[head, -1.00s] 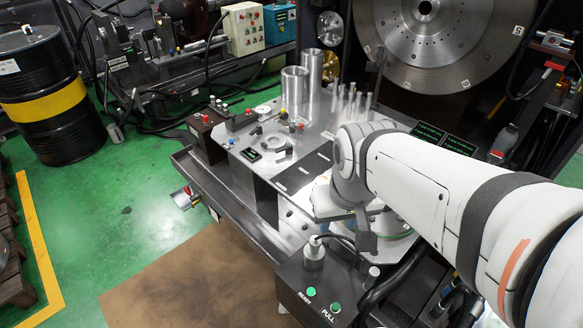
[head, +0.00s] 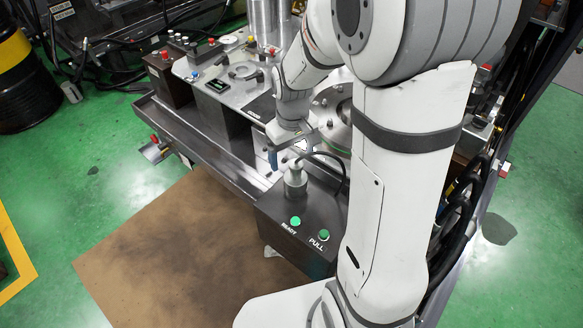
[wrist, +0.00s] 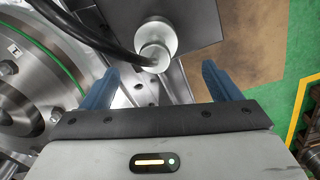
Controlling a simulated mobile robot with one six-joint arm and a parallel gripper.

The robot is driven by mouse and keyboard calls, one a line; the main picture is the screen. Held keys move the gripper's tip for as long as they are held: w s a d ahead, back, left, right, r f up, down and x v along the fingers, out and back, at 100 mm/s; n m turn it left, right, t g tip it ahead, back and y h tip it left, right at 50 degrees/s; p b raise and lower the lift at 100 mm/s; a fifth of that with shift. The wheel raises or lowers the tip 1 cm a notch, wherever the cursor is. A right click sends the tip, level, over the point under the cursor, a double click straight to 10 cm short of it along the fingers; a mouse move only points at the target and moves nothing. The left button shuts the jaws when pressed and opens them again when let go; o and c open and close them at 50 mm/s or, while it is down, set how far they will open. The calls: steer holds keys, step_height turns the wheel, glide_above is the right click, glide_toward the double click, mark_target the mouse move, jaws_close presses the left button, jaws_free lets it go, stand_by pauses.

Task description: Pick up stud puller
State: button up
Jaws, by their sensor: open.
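The stud puller (head: 295,177), a silvery cylinder with a narrower round top and a black hose, stands upright on a dark box with READY and PULL buttons in the head view. In the wrist view the stud puller (wrist: 155,45) shows from above, beyond and between the blue fingertips. My gripper (head: 280,158) is beside and just behind the puller's top in the head view. In the wrist view my gripper (wrist: 160,78) is open and empty, its two blue fingers wide apart. I cannot tell the exact gap between fingers and puller.
The black hose (wrist: 95,40) arcs left from the puller's top. A round metal flange (wrist: 30,80) lies to the left. The steel fixture bench (head: 222,95) stands behind. Open floor with a brown mat (head: 160,250) lies left.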

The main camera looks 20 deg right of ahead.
mark_target(296, 174)
steer(key=f, duration=0.2)
steer(key=f+b, duration=0.1)
steer(key=f, duration=0.5)
steer(key=shift+s+d+b, duration=0.25)
steer(key=shift+d+b, duration=0.15)
steer(key=shift+w, duration=0.1)
steer(key=c, duration=1.7)
